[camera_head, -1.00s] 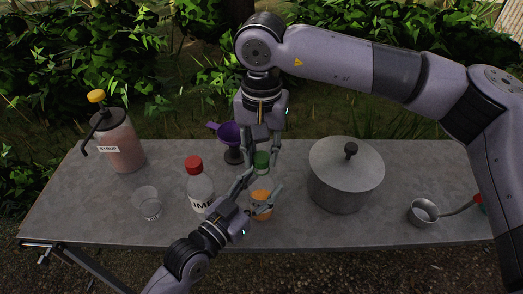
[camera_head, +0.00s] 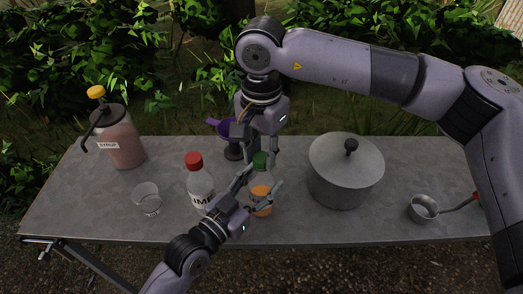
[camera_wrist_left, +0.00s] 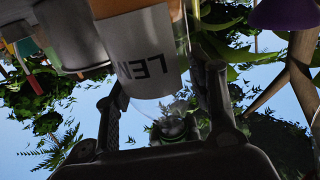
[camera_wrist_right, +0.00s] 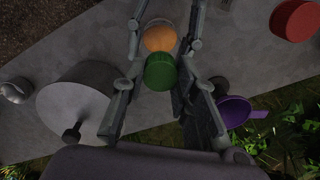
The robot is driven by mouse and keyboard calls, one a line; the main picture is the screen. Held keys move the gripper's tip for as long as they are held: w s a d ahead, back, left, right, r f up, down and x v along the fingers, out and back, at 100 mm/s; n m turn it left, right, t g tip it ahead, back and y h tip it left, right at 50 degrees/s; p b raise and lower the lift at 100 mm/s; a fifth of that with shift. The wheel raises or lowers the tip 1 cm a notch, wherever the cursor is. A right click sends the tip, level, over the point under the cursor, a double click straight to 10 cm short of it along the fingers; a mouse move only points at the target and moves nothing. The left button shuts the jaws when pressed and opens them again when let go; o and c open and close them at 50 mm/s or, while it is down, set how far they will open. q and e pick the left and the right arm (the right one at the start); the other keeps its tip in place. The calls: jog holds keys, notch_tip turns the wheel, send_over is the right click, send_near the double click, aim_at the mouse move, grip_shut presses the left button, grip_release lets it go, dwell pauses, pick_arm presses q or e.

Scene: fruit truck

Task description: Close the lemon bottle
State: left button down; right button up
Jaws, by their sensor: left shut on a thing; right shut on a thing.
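The lemon bottle (camera_head: 261,194) stands over the front middle of the table, clear with orange contents. Its white label (camera_wrist_left: 146,65) shows upside down in the left wrist view. My left gripper (camera_head: 261,199) is shut around the bottle's body from the left. A green cap (camera_head: 261,160) is at the bottle's top, below my right gripper (camera_head: 262,158). In the right wrist view the green cap (camera_wrist_right: 160,71) sits between the right fingertips, with the orange of the bottle (camera_wrist_right: 160,38) beyond it. I cannot tell whether the cap is seated on the neck.
A red-capped lime bottle (camera_head: 200,184) stands just left of my left gripper. A lidded pot (camera_head: 344,180) is close on the right, a purple cup (camera_head: 226,129) behind. A glass (camera_head: 146,197), a syrup dispenser (camera_head: 119,141) and a ladle (camera_head: 423,209) stand farther out.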

jog(key=m, duration=1.5)
jog(key=shift+m, duration=0.4)
jog(key=m, duration=0.3)
jog(key=shift+m, duration=0.4)
jog(key=m, duration=0.7)
jog(key=shift+m, duration=0.4)
jog(key=m, duration=0.4)
jog(key=o, duration=0.7)
